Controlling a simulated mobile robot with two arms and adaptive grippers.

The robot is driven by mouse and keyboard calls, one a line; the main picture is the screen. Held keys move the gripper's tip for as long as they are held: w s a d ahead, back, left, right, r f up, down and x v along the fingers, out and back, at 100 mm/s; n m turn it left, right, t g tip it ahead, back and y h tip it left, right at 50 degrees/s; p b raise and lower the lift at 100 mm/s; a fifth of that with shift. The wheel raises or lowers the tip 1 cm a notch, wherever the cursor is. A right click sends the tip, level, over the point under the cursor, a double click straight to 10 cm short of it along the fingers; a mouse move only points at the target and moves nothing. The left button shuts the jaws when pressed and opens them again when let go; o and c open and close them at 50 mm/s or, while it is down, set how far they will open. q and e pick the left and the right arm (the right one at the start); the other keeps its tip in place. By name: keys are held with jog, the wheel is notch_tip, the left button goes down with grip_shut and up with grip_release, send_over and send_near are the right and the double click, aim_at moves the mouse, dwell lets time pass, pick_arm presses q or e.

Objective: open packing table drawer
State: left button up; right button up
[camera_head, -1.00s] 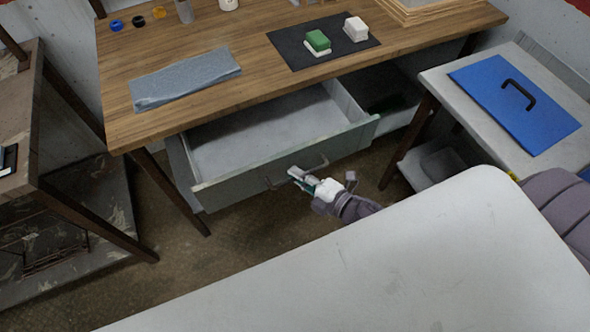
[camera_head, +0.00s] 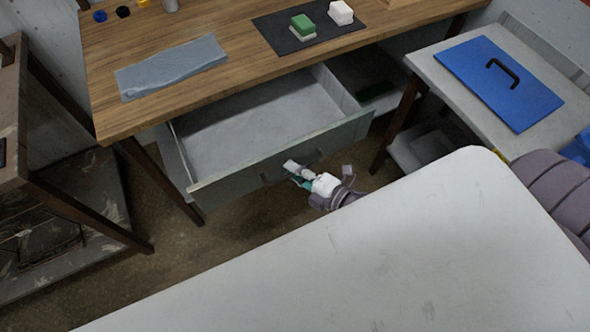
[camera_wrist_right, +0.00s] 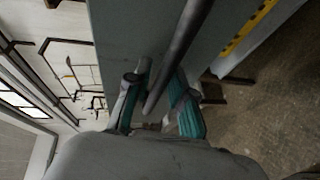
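The packing table (camera_head: 200,80) has a wooden top. Its grey-green drawer (camera_head: 240,170) is pulled well out, and its empty light inside shows. A bar handle (camera_head: 265,180) is on the drawer front, partly hidden by my right gripper (camera_head: 297,172). In the right wrist view the handle (camera_wrist_right: 178,52) runs between the two teal-padded fingers of that gripper (camera_wrist_right: 158,100), which converge around it; close contact is hard to make out. The right gripper looks shut on the handle. My left gripper is not in view.
A grey cloth (camera_head: 172,66), a black mat (camera_head: 270,28) and green and white blocks lie on the tabletop. A side table with a blue panel (camera_head: 490,85) stands at right, a worn shelf unit (camera_head: 60,160) at left. Brown floor shows below the drawer.

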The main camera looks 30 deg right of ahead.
jog(key=shift+s+d, duration=0.1)
jog(key=shift+s, duration=0.15)
jog(key=v, duration=1.1)
jog(key=shift+s, duration=0.2)
jog(key=shift+d, duration=0.15)
jog(key=s+d+f+m+g+h, duration=0.25)
jog(key=f+m, duration=0.35)
jog(key=f, duration=0.7)
jog(key=s+d+f+m+g+h, duration=0.2)
jog(key=s+f+m+g+h, duration=0.3)
jog(key=f, duration=0.9)
jog(key=s+a+f+m+g, duration=0.2)
jog(key=s+f+m+g, duration=0.1)
jog(key=s+f, duration=0.3)
jog(key=s+a+f+m+g, duration=0.1)
jog(key=s+f+m+g, duration=0.2)
jog(key=s+f+m, duration=0.2)
jog(key=s+f+y, duration=0.1)
jog(key=s+f, duration=0.1)
jog(key=s, duration=0.1)
jog(key=shift+s+a+m, duration=0.3)
jog(key=shift+a, duration=0.05)
